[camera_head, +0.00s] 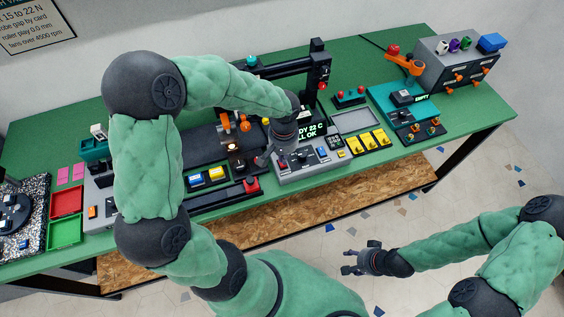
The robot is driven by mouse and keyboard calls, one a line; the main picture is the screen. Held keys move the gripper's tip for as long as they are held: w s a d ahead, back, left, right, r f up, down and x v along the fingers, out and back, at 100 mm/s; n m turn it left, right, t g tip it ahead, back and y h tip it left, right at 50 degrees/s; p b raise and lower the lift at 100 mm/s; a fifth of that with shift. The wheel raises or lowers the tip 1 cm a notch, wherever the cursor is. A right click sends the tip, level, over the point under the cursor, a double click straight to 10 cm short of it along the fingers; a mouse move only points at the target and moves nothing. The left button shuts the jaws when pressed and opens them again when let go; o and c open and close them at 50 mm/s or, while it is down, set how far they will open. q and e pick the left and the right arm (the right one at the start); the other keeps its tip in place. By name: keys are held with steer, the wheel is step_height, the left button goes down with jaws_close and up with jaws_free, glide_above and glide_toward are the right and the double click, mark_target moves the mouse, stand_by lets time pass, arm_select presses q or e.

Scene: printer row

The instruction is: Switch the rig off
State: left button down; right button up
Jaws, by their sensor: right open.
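The rig looks like a printer with a black gantry (318,66) on the green bench. A grey control box (310,171) at its front carries small red, blue and black controls. My right gripper (350,262) is open and empty, over the floor in front of the bench.
A red button (251,185) sits left of the control box. Red (66,202) and green (65,233) trays lie at the left. A grey drawer box (455,65) stands at the far right.

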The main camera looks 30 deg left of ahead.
arm_select(q)
steer(key=shift+f+b, duration=1)
steer(key=shift+f, duration=0.2)
stand_by(1.0)
steer(key=shift+r, duration=0.2)
steer(key=shift+r+p, duration=2.6)
steer(key=shift+r, duration=0.8)
steer(key=shift+f, duration=0.1)
